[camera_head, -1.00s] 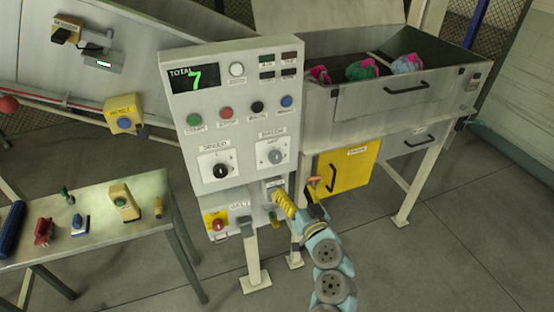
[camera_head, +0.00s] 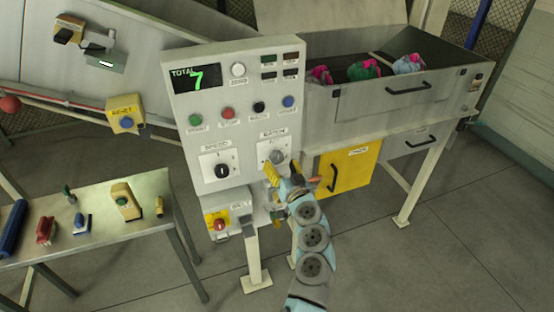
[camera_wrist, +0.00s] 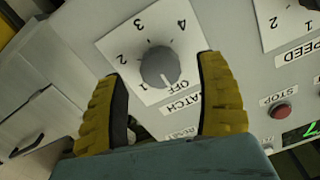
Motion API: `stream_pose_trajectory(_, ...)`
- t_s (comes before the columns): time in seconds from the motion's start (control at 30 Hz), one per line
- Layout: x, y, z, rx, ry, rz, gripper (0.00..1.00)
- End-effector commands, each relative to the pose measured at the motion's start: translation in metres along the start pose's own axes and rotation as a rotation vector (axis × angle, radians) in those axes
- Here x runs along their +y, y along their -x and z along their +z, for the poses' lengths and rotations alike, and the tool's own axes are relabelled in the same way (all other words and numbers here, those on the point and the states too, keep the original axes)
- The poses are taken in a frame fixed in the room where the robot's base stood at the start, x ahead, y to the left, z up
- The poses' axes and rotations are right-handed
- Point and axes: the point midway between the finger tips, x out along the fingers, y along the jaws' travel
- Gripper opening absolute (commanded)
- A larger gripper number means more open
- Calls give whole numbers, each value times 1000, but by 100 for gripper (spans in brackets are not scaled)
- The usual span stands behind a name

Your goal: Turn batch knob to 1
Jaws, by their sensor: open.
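The batch knob (camera_head: 277,157) is a grey dial on a white plate, low on the right of the control panel. In the wrist view the batch knob (camera_wrist: 160,67) sits between and beyond my two yellow fingers, with marks OFF, 1, 2, 3 and 4 around it. My gripper (camera_head: 282,174) is open in front of the knob. In the wrist view my gripper (camera_wrist: 170,103) holds nothing, and no contact with the knob shows.
The speed knob (camera_head: 222,171) is left of the batch knob. Coloured buttons, including a red stop button (camera_head: 228,113), are above. A red button (camera_head: 220,225) on a yellow plate is below. A yellow door (camera_head: 347,169) is to the right. The display (camera_head: 194,78) reads 7.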

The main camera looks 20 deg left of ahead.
Motion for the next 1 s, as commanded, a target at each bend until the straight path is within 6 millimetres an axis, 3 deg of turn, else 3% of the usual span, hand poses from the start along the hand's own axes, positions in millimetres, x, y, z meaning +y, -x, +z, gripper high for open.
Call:
stream_pose_trajectory(0.4, 0, -31, -2, 2, 1, -1, 72)
stream_pose_trajectory(0.83, 0, -34, -1, 1, 0, 2, 72)
stream_pose_trajectory(0.87, 0, -34, -1, 1, 0, 2, 69)
stream_pose_trajectory(1.0, 0, -34, -1, 1, 0, 2, 29)
